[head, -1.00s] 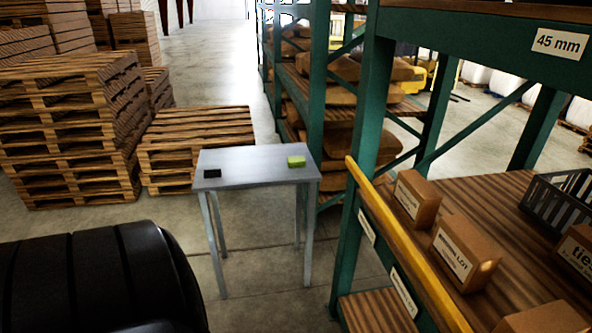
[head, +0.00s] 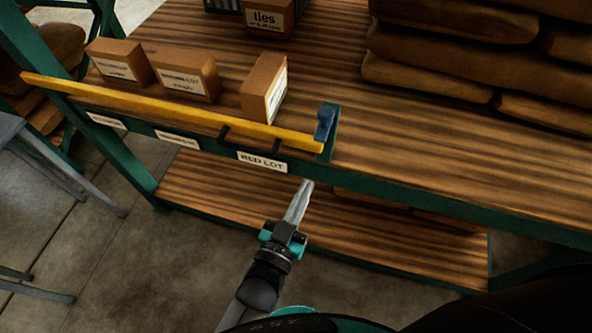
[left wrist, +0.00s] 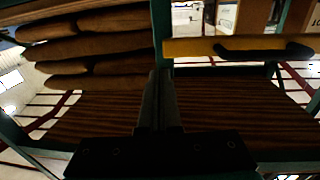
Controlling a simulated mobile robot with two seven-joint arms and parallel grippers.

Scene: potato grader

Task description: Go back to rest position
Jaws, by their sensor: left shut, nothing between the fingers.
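My left gripper (head: 303,190) is in the head view, in front of the shelf rack and just below the label strip, near the label reading RED LOT (head: 262,162). Its fingers are shut with nothing between them. In the left wrist view the shut fingers (left wrist: 160,85) point up the middle of the picture, toward the rack. My right gripper is in neither view.
A yellow bar (head: 180,110) with dark handles runs along the shelf edge and ends at a blue latch (head: 323,124). Small boxes (head: 185,75) stand behind it. Sacks (head: 470,60) lie at the right. The lower shelf (head: 390,225) is mostly bare. A grey table (head: 10,127) is at the left edge.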

